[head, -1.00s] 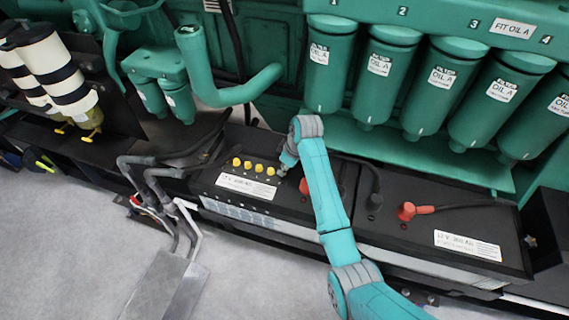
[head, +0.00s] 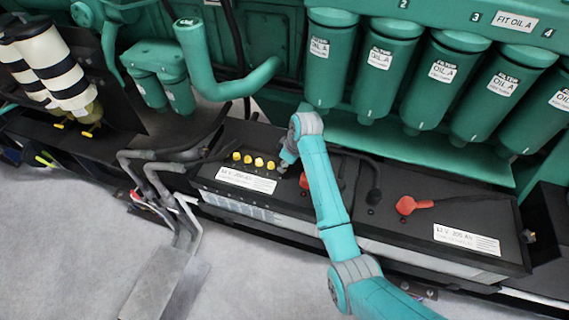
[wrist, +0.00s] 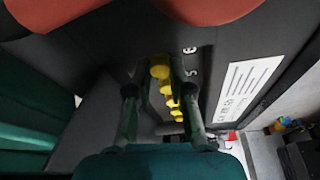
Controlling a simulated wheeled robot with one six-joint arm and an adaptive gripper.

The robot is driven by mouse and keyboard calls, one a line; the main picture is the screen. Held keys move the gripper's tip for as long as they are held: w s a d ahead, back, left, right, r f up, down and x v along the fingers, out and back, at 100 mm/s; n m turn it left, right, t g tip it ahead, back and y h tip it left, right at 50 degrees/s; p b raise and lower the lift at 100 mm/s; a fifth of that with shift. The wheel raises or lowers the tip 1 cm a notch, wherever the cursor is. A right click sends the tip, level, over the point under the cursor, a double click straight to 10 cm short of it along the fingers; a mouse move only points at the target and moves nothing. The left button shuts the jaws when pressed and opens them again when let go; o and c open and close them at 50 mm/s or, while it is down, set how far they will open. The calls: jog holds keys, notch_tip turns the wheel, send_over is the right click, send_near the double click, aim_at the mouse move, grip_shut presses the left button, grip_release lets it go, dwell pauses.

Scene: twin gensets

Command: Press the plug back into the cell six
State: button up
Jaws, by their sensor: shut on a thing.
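The black battery (head: 318,215) on the left has a row of several yellow cell plugs (head: 247,159) along its top. My gripper (head: 283,169) is at the right end of that row, low over the battery top. In the wrist view my gripper (wrist: 161,72) has its two dark fingers closed about a yellow plug (wrist: 160,72). The other yellow plugs (wrist: 176,112) show beyond it, between the fingers. The cell opening under the held plug is hidden, so I cannot tell whether the plug is seated.
Red terminal covers (wrist: 210,8) are close to my gripper. A second battery (head: 450,215) with a red terminal cap (head: 407,205) stands to the right. Green oil filters (head: 382,70) hang behind, and a green pipe (head: 203,65) rises at the back left. Open floor (head: 60,240) is in front.

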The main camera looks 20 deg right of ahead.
jog(key=o, duration=0.9)
jog(key=shift+o, duration=0.2)
jog(key=shift+r, duration=0.1)
jog(key=shift+r, duration=2.45)
grip_shut()
jog(key=shift+f, duration=2.2)
